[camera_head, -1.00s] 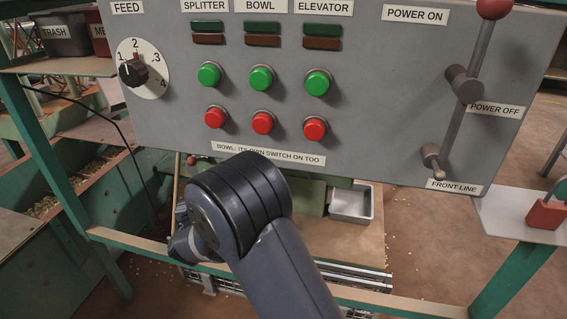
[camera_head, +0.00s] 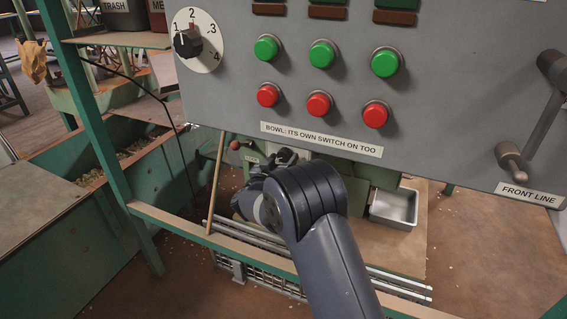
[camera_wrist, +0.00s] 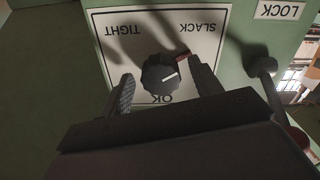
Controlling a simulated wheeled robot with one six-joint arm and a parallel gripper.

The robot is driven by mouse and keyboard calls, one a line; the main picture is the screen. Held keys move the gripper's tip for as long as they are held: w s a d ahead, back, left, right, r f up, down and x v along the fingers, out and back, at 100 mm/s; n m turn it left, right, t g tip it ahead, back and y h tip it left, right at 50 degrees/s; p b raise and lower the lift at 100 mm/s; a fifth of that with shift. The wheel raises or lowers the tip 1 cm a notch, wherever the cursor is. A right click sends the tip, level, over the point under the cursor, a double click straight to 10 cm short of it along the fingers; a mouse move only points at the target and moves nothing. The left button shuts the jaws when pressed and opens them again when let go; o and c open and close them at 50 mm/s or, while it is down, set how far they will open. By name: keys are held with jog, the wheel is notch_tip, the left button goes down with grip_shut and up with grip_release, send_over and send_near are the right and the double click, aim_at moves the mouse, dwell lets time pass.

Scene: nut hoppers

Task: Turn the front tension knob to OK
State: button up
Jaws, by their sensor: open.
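The front tension knob (camera_wrist: 161,73) is black with a white line on its face. It sits on a white plate (camera_wrist: 111,50) whose labels TIGHT, SLACK and OK appear upside down in the wrist view. OK is just below the knob, SLACK upper right, TIGHT upper left. The white line lies on the knob's lower right side, sloping up to the right. A small red mark shows at the knob's upper right. My gripper (camera_wrist: 166,88) is open, one finger on each side of the knob; contact is not clear. In the head view my arm hides the knob.
The grey control panel (camera_head: 340,148) with green and red buttons hangs above my arm. A metal tray (camera_head: 394,208) is to its right. A dark lever (camera_wrist: 264,72) and a LOCK label (camera_wrist: 279,10) are right of the plate.

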jog(key=shift+w+d, duration=0.15)
jog(key=shift+w, duration=0.35)
jog(key=c, duration=1)
jog(key=shift+o, duration=0.2)
